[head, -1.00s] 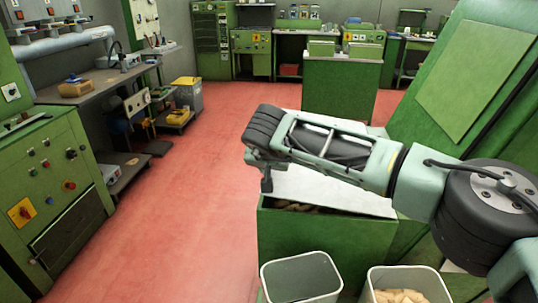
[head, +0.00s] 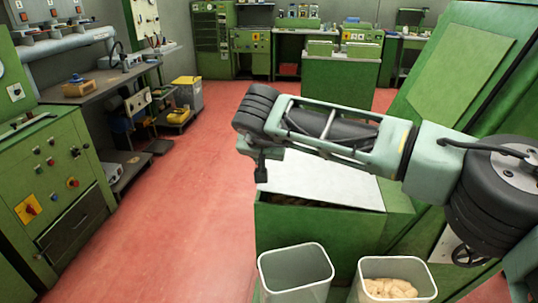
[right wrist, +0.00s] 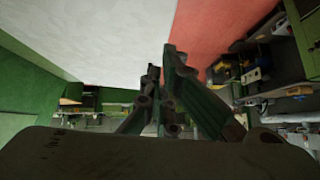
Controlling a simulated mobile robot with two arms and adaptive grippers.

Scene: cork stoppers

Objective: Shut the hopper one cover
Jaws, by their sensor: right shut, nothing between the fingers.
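The hopper (head: 310,228) is a green box in the lower middle of the head view. Its pale grey cover (head: 335,185) lies over most of the top, with a narrow dark gap under its front edge. My right gripper (head: 261,172) is shut and empty at the cover's left edge; I cannot tell whether it touches. In the right wrist view the gripper fingers (right wrist: 162,65) are together, and the pale cover (right wrist: 100,35) fills the upper left beside them. The arm hides the cover's back part. My left gripper is out of view.
Two grey bins stand before the hopper: an empty-looking one (head: 296,274) and one (head: 425,290) holding pale cork stoppers (head: 390,288). A tall sloping green machine (head: 455,75) rises at the right. Red floor (head: 195,200) is clear at the left, up to a green control cabinet (head: 60,190).

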